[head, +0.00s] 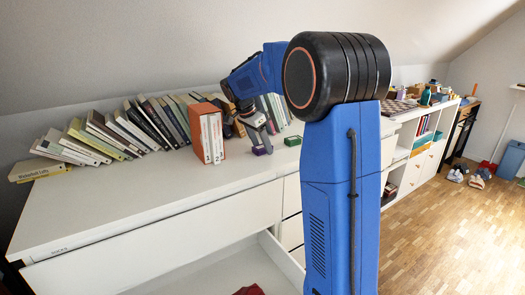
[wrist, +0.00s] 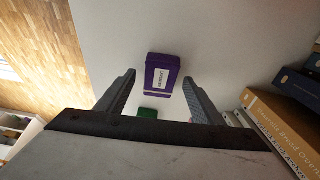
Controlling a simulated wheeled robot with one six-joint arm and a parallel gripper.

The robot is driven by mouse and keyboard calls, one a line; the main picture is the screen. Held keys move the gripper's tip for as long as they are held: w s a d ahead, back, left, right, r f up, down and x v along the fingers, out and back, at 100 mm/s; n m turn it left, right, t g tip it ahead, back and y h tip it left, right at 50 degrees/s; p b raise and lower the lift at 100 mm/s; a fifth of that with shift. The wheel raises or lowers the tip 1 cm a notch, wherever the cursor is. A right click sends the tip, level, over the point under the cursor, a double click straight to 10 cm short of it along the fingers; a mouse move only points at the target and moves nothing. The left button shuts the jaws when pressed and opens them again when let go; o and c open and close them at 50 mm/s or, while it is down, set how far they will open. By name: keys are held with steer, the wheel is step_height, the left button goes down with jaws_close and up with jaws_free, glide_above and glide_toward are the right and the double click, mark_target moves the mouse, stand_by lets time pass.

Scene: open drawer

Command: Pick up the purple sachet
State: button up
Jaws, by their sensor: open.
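The purple sachet (head: 259,151) lies on the white cabinet top, right of the orange book case. In the wrist view the purple sachet (wrist: 163,72) shows a white label with dark print. My gripper (head: 263,138) is over the sachet in the head view, and its fingers hide part of it there. In the wrist view my gripper (wrist: 160,77) is open, with one finger on either side of the sachet in the picture. Gaps show on both sides, and I see no contact.
A small green box (head: 293,141) lies right of the sachet; it also shows in the wrist view (wrist: 148,113). An orange book case (head: 208,133) stands to the left. Books (head: 130,125) lean along the wall. An open drawer (head: 225,275) is below.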

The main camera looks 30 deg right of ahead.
steer(key=c, duration=1.1)
steer(key=shift+r, duration=0.1)
